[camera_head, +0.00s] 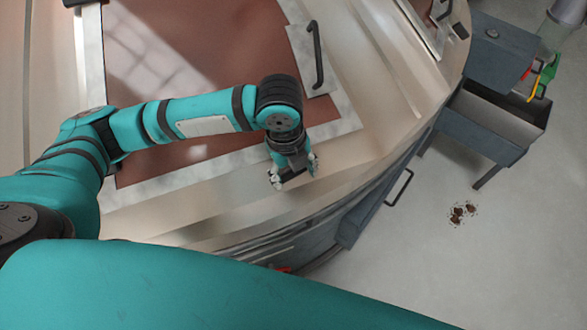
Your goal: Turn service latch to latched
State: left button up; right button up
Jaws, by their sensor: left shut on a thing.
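My left gripper (294,174) reaches in from the left and points down at the lower edge of the pale metal housing. Its fingers are shut on a small dark bar (291,180), which appears to be the service latch handle. The gripper and wrist hide most of this part and its mount, so I cannot tell the latch's exact angle. My right gripper is not in view.
A reddish-brown panel (190,50) with a pale frame lies behind my arm. A black handle (317,55) is fixed on a plate above the gripper. At the right stand a blue-grey bin (495,120) and open floor (500,260) with brown debris (462,212).

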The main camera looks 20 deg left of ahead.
pick_arm(q)
jog(key=n+t+h, duration=0.1)
jog(key=n+t, duration=0.1)
jog(key=n, duration=0.1)
jog(key=shift+s+a+n, duration=0.1)
jog(key=shift+s+n, duration=0.05)
jog(key=shift+n, duration=0.25)
jog(key=n+t+h, duration=0.1)
jog(key=n+t, duration=0.1)
jog(key=n, duration=0.1)
jog(key=shift+s+f, duration=0.1)
jog(key=n+t, duration=0.2)
jog(key=n, duration=0.2)
jog(key=shift+f+t, duration=0.1)
jog(key=shift+t, duration=0.3)
jog(key=shift+n+t+y+b, duration=0.45)
jog(key=shift+n+t, duration=0.45)
jog(key=shift+n, duration=0.6)
jog(key=o, duration=1.2)
